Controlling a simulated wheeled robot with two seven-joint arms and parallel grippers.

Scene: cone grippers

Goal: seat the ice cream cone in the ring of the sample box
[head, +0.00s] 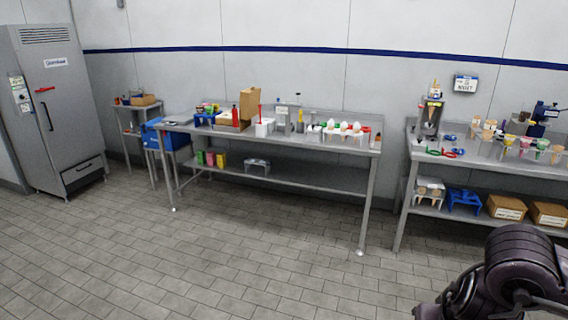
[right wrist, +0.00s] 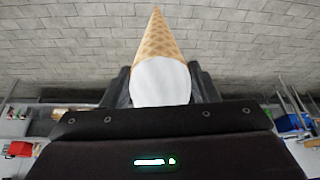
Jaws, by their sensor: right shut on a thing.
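The ice cream cone (right wrist: 158,42) is a tan waffle cone with a smooth white scoop (right wrist: 160,82), seen in the right wrist view. My right gripper (right wrist: 161,86) is shut on it, with a dark finger on each side of the white scoop. The waffle tip points away from the gripper, toward the top of that view. In the head view only part of my right arm shows at the lower right; its gripper and the cone are out of that picture. My left gripper is in neither view. I cannot tell which item is the sample box with the ring.
A long steel table (head: 290,138) against the back wall carries boxes and several holders, including a white rack (head: 345,134). Another steel table (head: 490,158) on the right holds cones and tools. A grey fridge (head: 58,110) stands at left. The tiled floor (head: 200,250) is clear.

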